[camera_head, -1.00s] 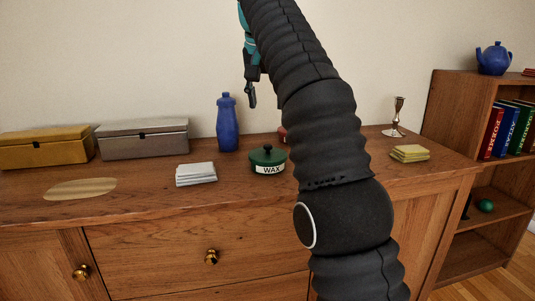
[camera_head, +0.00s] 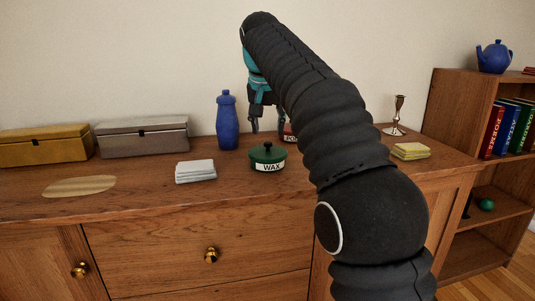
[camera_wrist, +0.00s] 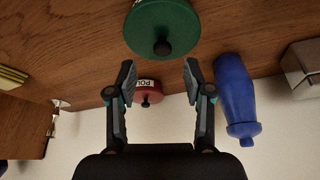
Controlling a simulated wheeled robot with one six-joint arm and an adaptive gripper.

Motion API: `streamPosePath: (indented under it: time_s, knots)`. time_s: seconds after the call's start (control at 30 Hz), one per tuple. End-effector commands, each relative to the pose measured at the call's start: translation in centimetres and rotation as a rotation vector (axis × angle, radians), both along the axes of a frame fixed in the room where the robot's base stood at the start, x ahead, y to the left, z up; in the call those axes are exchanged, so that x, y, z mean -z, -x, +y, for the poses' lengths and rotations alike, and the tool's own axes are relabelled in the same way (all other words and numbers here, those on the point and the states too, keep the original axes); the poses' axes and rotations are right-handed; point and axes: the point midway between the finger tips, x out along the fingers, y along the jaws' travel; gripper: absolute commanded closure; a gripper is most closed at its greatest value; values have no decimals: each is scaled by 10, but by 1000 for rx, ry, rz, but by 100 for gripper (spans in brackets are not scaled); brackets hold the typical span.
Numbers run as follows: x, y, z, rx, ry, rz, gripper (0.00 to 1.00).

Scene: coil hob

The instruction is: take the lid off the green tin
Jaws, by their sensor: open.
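The green tin (camera_head: 268,163) labelled WAX stands on the wooden sideboard top with its green lid (camera_head: 267,153) and dark knob on it. In the wrist view the green lid (camera_wrist: 162,28) shows from above at the top, its black knob towards the fingers. My gripper (camera_head: 267,125) is above and behind the tin in the head view, fingers pointing down. In the wrist view my gripper (camera_wrist: 158,75) is open and empty, its fingertips short of the lid and apart from it.
A red tin (camera_wrist: 148,92) stands behind the green one, partly hidden by my arm in the head view. A blue bottle (camera_head: 227,122) stands to the left. White cards (camera_head: 196,172), two boxes (camera_head: 143,138), yellow cards (camera_head: 411,151) and a candlestick (camera_head: 396,117) are also on the top.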

Motion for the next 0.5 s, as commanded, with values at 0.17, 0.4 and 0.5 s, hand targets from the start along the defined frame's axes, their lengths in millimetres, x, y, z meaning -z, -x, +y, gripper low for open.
streamPosePath:
  time_s: [0.17,0.4,0.5]
  knots:
    - [20,-8,1,0,1,3,49]
    - [46,-19,1,0,0,1,49]
    - [46,-19,1,0,0,0,49]
